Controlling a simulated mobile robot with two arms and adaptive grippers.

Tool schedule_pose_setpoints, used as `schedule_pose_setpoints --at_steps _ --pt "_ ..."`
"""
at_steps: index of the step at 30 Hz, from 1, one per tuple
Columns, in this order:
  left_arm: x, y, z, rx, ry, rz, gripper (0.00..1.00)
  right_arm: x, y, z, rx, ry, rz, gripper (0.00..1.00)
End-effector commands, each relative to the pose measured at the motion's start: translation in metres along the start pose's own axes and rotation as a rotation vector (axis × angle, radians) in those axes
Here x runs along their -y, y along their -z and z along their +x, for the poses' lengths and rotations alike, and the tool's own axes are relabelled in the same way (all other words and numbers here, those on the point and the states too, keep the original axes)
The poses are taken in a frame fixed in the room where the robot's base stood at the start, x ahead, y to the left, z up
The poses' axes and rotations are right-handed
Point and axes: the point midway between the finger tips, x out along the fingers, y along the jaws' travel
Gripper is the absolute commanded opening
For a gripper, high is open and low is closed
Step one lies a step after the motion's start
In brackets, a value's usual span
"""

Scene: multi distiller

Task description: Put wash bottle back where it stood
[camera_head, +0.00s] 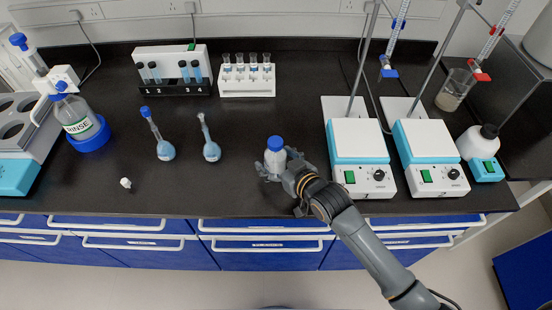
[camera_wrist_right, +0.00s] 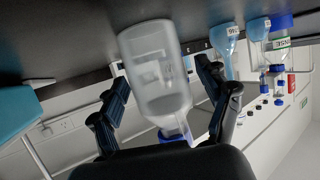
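The wash bottle (camera_head: 273,163) appears to be the translucent white bottle with a blue cap, upright on the black bench near its front edge. In the right wrist view the same bottle (camera_wrist_right: 158,75) shows upside down, with its base at the dark bench top. My right gripper (camera_head: 272,168) reaches around it from the front right. In the right wrist view the gripper's fingers (camera_wrist_right: 168,95) are spread on both sides of the bottle, with gaps visible, so it is open. My left gripper is in neither view.
Two blue flasks (camera_head: 165,150) (camera_head: 211,151) stand left of the bottle. A RINSE bottle (camera_head: 80,118) sits in a blue ring further left. Hotplates (camera_head: 358,140) (camera_head: 425,140) stand to the right. Tube racks (camera_head: 247,87) are behind. A small white piece (camera_head: 126,183) lies near the front edge.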

Motion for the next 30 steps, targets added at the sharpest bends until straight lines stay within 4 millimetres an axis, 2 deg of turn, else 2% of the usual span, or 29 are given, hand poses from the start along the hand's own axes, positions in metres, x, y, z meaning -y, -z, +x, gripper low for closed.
schedule_pose_setpoints --at_steps 8,11,21,25,30 --pt "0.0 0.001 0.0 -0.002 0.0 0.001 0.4 0.0 0.002 -0.007 0.0 0.0 0.001 0.77" --pt "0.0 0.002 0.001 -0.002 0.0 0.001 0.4 0.0 0.001 -0.021 0.0 0.0 0.0 0.77" --pt "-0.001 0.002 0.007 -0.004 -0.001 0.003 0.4 0.0 0.001 -0.091 0.001 0.0 -0.001 0.77" --pt "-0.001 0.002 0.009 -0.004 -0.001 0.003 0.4 0.0 0.001 -0.109 0.001 -0.001 0.0 0.77" --pt "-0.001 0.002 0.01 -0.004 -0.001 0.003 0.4 0.0 0.002 -0.12 0.001 0.0 0.0 0.77"
